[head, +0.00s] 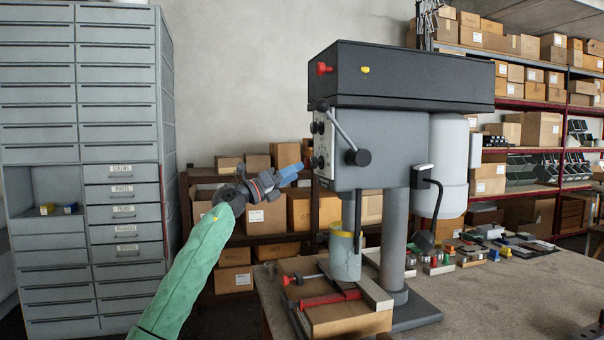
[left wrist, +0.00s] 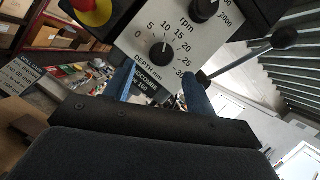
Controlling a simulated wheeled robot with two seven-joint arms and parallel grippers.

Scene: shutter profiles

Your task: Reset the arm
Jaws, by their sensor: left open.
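My left arm in a green sleeve (head: 196,265) comes up from the bottom in the head view. My left gripper (head: 300,168), with blue fingers, is raised at the left side of the grey drill press (head: 375,150), close to its control panel. In the left wrist view, the two blue fingers (left wrist: 160,90) are spread apart with nothing held between them. The control panel (left wrist: 178,28), with black dials, lies just beyond the fingertips; I cannot tell whether they touch it. My right gripper is not in view.
The drill press stands on a workbench (head: 500,300) with a red clamp (head: 330,298) and a box (head: 345,320) at its base. Small parts (head: 490,245) lie at the right. A grey drawer cabinet (head: 120,110) stands at left, and shelves with cartons (head: 265,215) stand behind.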

